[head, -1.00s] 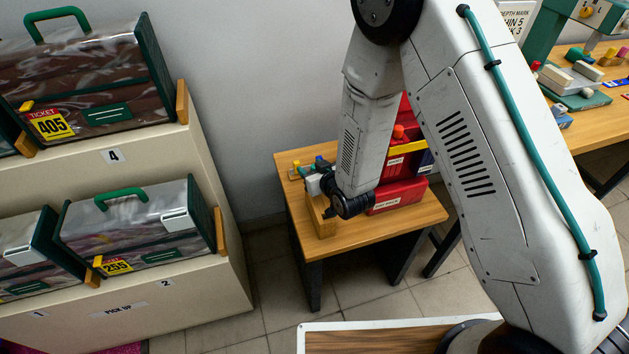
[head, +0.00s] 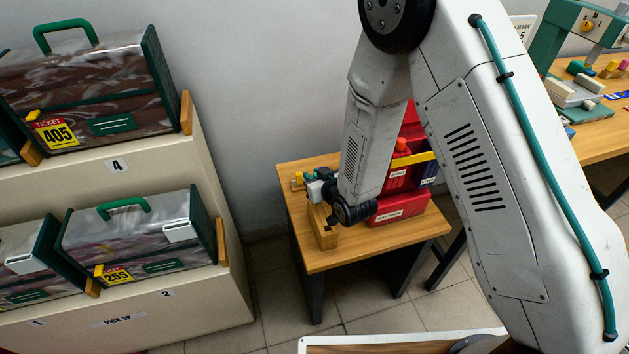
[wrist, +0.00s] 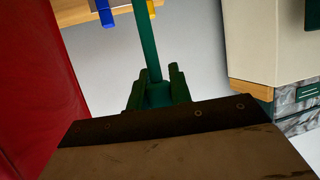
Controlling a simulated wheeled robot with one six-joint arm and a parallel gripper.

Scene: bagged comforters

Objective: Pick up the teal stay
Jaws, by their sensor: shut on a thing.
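The teal stay is a straight teal rod (wrist: 146,40) in the wrist view. It runs from the top edge down between the fingers of my gripper (wrist: 156,88). My gripper is shut on its near end; the far end is out of the picture. In the head view my gripper (head: 318,190) is at the left side of the small wooden table (head: 345,258), over its back part. Small teal parts show beside it there, but I cannot tell which belongs to the stay.
A wooden block (head: 326,238) and a red bin (head: 398,208) stand on the small table. Blue (wrist: 104,12) and yellow (wrist: 152,8) pieces show near the rod. A beige shelf (head: 205,290) with bagged comforters stands left. Floor shows between shelf and table.

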